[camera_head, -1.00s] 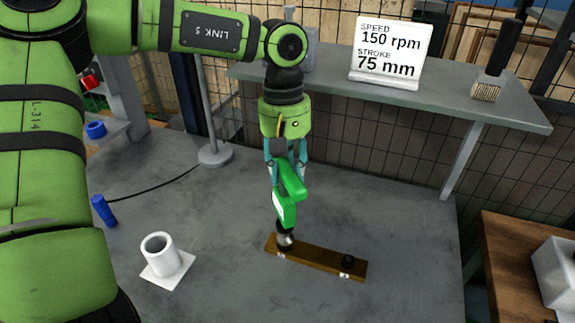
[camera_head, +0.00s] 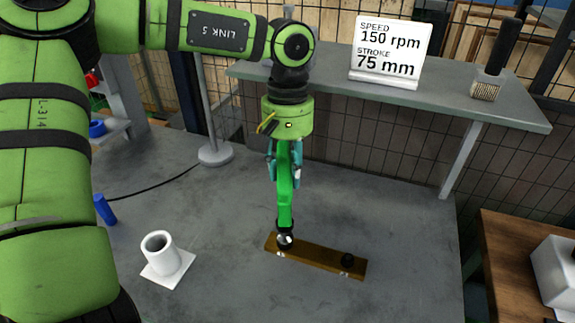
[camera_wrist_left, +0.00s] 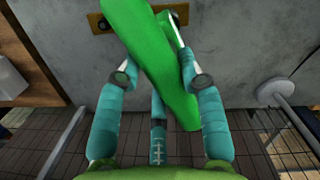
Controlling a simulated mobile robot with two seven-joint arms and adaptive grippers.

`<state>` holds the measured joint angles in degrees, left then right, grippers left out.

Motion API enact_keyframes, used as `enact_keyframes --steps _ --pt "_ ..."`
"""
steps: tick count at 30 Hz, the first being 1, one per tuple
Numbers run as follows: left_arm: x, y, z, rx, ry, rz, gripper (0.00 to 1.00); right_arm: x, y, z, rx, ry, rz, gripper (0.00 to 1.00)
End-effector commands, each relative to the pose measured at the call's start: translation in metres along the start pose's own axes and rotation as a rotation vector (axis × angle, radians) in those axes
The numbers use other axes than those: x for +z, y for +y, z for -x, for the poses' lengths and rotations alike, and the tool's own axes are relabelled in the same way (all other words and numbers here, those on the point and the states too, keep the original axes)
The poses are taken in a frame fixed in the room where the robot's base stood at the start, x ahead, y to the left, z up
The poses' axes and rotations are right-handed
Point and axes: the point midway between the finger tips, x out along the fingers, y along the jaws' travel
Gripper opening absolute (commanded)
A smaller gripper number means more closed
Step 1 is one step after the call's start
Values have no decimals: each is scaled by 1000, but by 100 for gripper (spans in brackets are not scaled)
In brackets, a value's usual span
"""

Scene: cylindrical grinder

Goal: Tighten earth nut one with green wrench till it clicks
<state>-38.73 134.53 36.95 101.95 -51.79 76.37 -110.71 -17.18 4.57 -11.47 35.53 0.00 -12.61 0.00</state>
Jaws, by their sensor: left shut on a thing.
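My left gripper (camera_head: 285,165) is shut on the green wrench (camera_head: 285,195), which hangs down from the fingers. In the left wrist view the fingers sit on both sides of the wrench (camera_wrist_left: 150,60). The wrench's dark lower end meets the left end of a brown bar (camera_head: 315,256) on the grey table. The nut there is hidden under the wrench end; I cannot tell how well it is seated. A black nut or stud (camera_head: 347,260) shows at the bar's right end. My right gripper is not in view.
A white cup (camera_head: 158,254) stands on a white square at the front left. A blue cylinder (camera_head: 104,209) and a lamp-like stand (camera_head: 215,154) are on the table. A shelf (camera_head: 420,108) behind carries a sign (camera_head: 387,55) and a brush (camera_head: 488,85).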

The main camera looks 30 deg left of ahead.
Motion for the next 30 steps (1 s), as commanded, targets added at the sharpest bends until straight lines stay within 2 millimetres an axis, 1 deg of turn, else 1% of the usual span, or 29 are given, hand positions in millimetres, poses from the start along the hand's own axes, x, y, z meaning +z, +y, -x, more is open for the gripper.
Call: enact_keyframes --steps 1,12,16,20,30 --pt "2 -2 -5 -10 -10 -6 0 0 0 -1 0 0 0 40" --pt "2 -2 -6 1 -10 68 0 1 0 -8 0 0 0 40" --pt "2 -1 -4 2 -11 81 0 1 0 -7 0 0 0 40" --pt "2 -1 1 3 -11 81 0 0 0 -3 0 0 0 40" --pt "4 0 24 7 -5 80 0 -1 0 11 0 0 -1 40"
